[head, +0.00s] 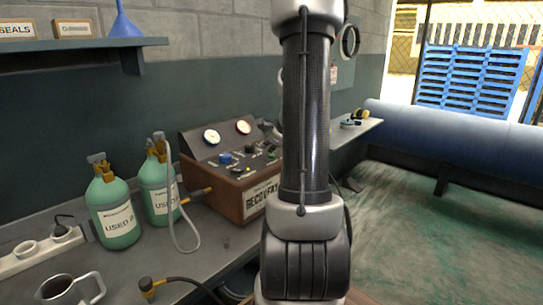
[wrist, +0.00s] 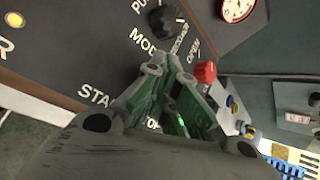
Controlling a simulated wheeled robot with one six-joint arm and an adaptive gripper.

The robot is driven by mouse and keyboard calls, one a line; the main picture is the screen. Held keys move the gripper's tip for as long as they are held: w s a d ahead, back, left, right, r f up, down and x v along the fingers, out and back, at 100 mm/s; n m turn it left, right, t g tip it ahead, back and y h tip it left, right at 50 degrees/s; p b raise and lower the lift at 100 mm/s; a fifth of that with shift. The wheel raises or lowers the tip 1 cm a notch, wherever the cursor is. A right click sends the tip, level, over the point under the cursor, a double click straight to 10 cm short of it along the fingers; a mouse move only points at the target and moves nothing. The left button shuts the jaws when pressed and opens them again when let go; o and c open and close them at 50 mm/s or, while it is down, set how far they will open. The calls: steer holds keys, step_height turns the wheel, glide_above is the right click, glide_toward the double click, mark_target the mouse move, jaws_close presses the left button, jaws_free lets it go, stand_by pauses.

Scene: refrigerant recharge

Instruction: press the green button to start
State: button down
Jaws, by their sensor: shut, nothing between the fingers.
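The recovery machine (head: 229,170) stands on the bench left of my arm, with gauges and knobs on its sloped panel. In the wrist view, its dark panel (wrist: 75,55) carries white lettering, including a partly covered word beginning "STA". My gripper (wrist: 168,68) is shut and empty, its fingers in front of the panel beside that lettering. A small bright green spot (wrist: 182,122) shows between the fingers; I cannot tell whether it is the green button or whether the fingers touch anything. In the head view my arm hides most of the gripper.
A red knob (wrist: 205,72) and a black knob (wrist: 163,22) lie close to the fingertips. Two green gas cylinders, one at the front (head: 113,205), stand left of the machine with a grey hose. A metal mug (head: 70,288) is at the bench front. A blue tank (head: 450,140) lies at right.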

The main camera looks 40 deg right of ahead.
steer(key=shift+r, duration=0.2)
step_height(320, 180, up, 6)
stand_by(0.7)
stand_by(0.4)
